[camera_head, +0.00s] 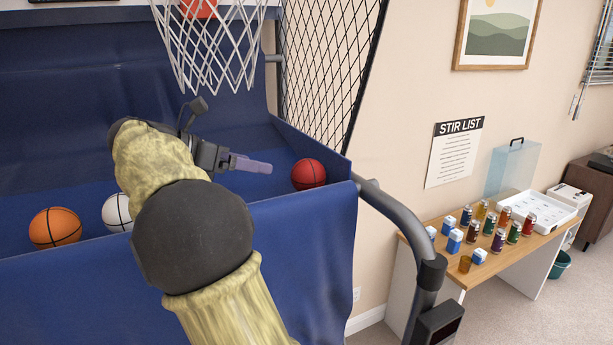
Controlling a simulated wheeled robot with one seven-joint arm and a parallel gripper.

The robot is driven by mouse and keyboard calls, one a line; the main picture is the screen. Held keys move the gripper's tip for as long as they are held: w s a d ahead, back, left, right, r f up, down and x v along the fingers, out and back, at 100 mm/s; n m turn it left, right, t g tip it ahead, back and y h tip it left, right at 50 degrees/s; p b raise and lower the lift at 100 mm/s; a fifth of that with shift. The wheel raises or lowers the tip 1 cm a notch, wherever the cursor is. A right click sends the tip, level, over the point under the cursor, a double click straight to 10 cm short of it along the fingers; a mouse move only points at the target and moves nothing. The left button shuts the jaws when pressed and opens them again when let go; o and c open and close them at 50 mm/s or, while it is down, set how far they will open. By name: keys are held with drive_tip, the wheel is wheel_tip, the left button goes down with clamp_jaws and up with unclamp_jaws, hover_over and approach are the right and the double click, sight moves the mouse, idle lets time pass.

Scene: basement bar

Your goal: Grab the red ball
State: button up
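The red ball (308,174) with dark seams rests in the right corner of the blue basketball game's trough (300,222). My gripper (262,166) is above the trough, just left of the red ball, with its fingers pointing right toward it. A small gap shows between the fingertips and the ball in this view. The fingers are seen from the side, so I cannot tell whether they are open or shut. Nothing shows held in them. My arm covers part of the trough and part of a white ball.
An orange ball (55,228) and the white ball (117,212) lie left of my arm. A net (212,50) hangs above. The blue front wall, a grey metal rail (400,220) and black side netting (325,60) border the trough. A table (470,275) with several cans stands right.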

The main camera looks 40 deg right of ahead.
sight(293, 172)
drive_tip(key=p+x, duration=0.2)
drive_tip(key=x, duration=0.9)
drive_tip(key=shift+s, duration=0.1)
drive_tip(key=shift+d+f, duration=0.1)
drive_tip(key=shift+f, duration=0.05)
drive_tip(key=shift+p+x, duration=1.3)
drive_tip(key=shift+x, duration=1.35)
drive_tip(key=shift+f, duration=0.15)
drive_tip(key=c, duration=1)
